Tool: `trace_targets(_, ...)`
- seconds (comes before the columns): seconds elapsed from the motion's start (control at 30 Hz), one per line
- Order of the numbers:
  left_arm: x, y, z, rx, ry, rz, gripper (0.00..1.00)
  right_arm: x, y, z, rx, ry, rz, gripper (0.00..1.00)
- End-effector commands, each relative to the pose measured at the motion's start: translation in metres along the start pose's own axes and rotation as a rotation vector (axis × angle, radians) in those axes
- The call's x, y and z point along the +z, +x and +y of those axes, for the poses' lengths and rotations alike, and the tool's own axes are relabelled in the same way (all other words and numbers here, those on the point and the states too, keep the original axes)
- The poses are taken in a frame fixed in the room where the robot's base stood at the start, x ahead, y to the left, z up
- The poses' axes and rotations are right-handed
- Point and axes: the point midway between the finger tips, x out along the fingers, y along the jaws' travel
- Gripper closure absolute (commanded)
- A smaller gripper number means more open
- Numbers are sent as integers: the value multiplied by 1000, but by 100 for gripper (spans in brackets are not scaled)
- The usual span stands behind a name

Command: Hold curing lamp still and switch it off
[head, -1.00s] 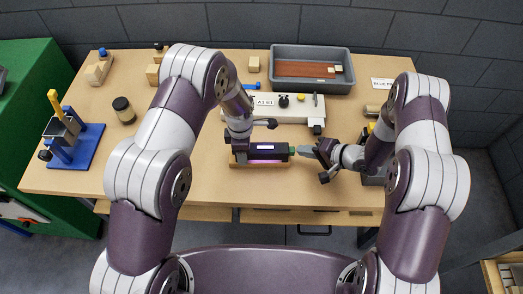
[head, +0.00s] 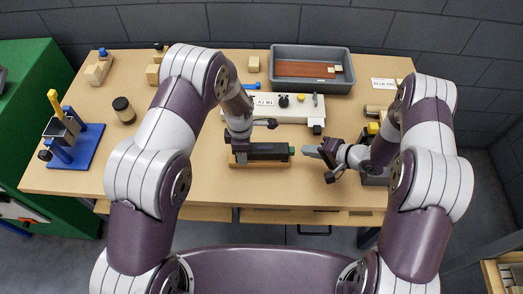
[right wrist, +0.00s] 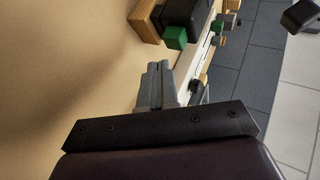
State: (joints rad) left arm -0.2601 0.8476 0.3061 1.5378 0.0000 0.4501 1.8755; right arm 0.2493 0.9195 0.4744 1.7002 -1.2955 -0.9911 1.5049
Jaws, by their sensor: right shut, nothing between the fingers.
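The curing lamp (head: 268,151) is a dark box lying on a wooden base (head: 262,164) near the table's front middle. Its face is dark, with no glow. A green button (head: 291,150) sits on its right end, and it also shows in the right wrist view (right wrist: 175,38). My left gripper (head: 240,152) comes down on the lamp's left part and appears closed around it; its fingertips are largely hidden. My right gripper (head: 307,150) is shut and empty, pointing left at the button with a small gap. Its closed fingers also show in the right wrist view (right wrist: 157,72).
A grey tray (head: 312,54) is at the back. A blue clamp stand (head: 72,150) and a dark jar (head: 123,109) are at left. Bare table lies in front of the lamp.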

Motion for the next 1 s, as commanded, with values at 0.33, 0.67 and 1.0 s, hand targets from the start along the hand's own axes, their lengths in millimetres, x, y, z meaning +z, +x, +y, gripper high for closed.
trace_targets(0.33,0,0,0,0,0,0,83,-13,-17,12,0,1,3,100)
trace_targets(0.67,0,0,0,0,0,0,83,-30,-41,30,0,0,1,100)
trace_targets(1.0,0,0,0,0,0,0,21,-30,-42,30,0,0,0,100)
